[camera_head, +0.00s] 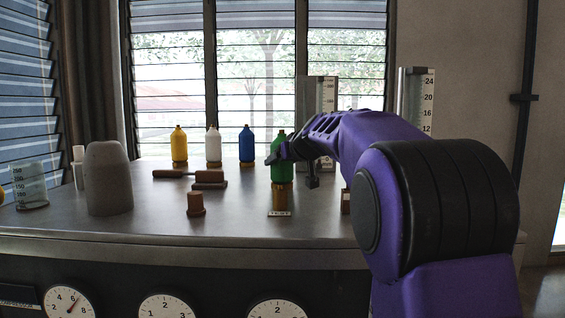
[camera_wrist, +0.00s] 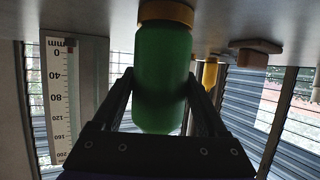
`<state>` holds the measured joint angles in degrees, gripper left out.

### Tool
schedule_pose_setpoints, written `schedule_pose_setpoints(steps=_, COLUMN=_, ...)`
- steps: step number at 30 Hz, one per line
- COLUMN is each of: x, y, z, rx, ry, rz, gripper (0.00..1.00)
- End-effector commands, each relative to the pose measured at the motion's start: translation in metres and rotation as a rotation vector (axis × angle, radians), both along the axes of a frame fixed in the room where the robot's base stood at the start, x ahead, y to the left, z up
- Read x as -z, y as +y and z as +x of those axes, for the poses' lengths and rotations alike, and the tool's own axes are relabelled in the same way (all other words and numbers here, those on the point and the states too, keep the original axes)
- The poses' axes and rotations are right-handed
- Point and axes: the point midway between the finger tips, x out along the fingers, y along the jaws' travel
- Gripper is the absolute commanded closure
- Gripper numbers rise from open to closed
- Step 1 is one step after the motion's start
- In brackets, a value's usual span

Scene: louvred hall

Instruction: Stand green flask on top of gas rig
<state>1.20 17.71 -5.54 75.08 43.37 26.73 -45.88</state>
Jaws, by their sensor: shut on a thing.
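The green flask (camera_head: 282,160) is upright over the counter, right of the blue bottle in the head view. My gripper (camera_head: 283,152) is at its side. In the wrist view, which is upside down, my gripper's two fingers (camera_wrist: 160,95) are shut on the green flask (camera_wrist: 162,75), one on each side. A golden-brown part (camera_head: 281,195) shows below the green body, with a small label plate (camera_head: 279,213) at its foot. I cannot tell whether the flask rests on that part or whether it belongs to it. No object is clearly identifiable as the gas rig.
Yellow (camera_head: 179,146), white (camera_head: 213,146) and blue (camera_head: 246,145) bottles stand behind. A grey rounded block (camera_head: 108,180), a glass beaker (camera_head: 31,186), a brown stopper (camera_head: 195,203) and a handled block (camera_head: 209,180) are left. A ruled scale (camera_head: 417,100) stands right. Dials (camera_head: 167,306) line the counter front.

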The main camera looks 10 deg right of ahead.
Motion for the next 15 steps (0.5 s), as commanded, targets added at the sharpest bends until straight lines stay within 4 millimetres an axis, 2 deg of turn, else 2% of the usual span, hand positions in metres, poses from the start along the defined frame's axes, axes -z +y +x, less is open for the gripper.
schedule_pose_setpoints(steps=8, x=0.002, y=-0.0002, z=-0.0001, rx=0.001, ry=-0.003, rz=0.0, gripper=1.0)
schedule_pose_setpoints(steps=9, x=0.003, y=-0.0002, z=0.0, rx=0.0, ry=0.0, rz=0.0, gripper=0.22)
schedule_pose_setpoints(steps=13, x=0.0019, y=-0.0002, z=0.0, rx=0.0, ry=0.0, rz=0.0, gripper=0.0)
schedule_pose_setpoints(steps=15, x=0.0019, y=-0.0002, z=0.0, rx=0.0, ry=0.0, rz=0.0, gripper=0.0)
